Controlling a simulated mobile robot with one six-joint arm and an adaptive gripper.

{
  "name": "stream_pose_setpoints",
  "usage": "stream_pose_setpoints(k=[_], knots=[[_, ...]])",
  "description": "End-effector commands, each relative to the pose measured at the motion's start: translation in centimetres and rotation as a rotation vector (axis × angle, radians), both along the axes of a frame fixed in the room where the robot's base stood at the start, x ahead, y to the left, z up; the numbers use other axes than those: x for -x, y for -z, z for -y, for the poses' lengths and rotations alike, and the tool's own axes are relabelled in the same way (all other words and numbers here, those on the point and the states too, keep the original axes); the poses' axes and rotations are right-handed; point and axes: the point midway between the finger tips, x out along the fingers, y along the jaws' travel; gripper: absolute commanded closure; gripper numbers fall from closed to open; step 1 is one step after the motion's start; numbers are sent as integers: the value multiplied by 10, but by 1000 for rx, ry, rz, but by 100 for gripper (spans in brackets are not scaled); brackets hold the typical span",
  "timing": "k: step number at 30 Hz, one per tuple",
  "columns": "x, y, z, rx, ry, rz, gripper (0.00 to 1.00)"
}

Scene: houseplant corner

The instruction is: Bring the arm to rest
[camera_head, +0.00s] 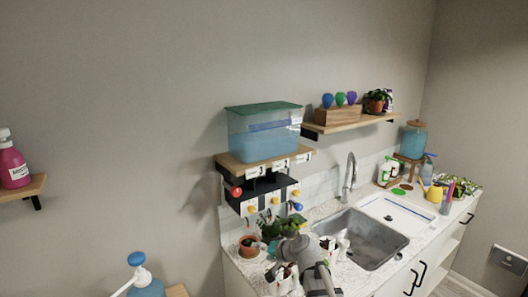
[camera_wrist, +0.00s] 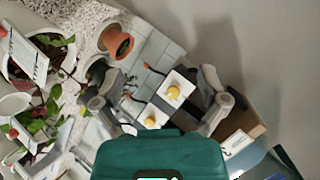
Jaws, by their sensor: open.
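My gripper (camera_wrist: 160,78) is open in the wrist view, its two grey fingers spread wide with nothing held between them. Beyond the fingers are white cards with yellow knobs (camera_wrist: 173,92) on the dark holder. In the head view my grey arm reaches up from the bottom edge, over the left end of the counter (camera_head: 232,272). The fingers cannot be made out clearly there. The arm is close to the potted plants and below the dark valve holder (camera_head: 262,190).
A blue-filled tank (camera_head: 262,135) stands on a wooden shelf above the arm. The sink (camera_head: 365,240) is to the right. A pump bottle (camera_head: 146,284) stands at lower left. Bare wall lies between.

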Motion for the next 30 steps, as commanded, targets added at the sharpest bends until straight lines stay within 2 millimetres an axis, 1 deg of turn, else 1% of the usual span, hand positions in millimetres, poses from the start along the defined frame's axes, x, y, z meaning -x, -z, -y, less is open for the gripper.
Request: stream_pose_setpoints(k=[1,5,9,13,18,21,24,27,30], knots=[[15,11,9,59,-23,-23,7],[48,37,33,222,-84,-97,7],[84,62,66,396,-135,-195,7],[120,81,100,554,-167,-299,7],[161,94,142,729,-187,-435,7],[178,97,160,800,-190,-497,7],[189,98,171,845,-188,-537,7],[193,98,176,865,-187,-556,7],[194,98,177,869,-188,-559,7]])
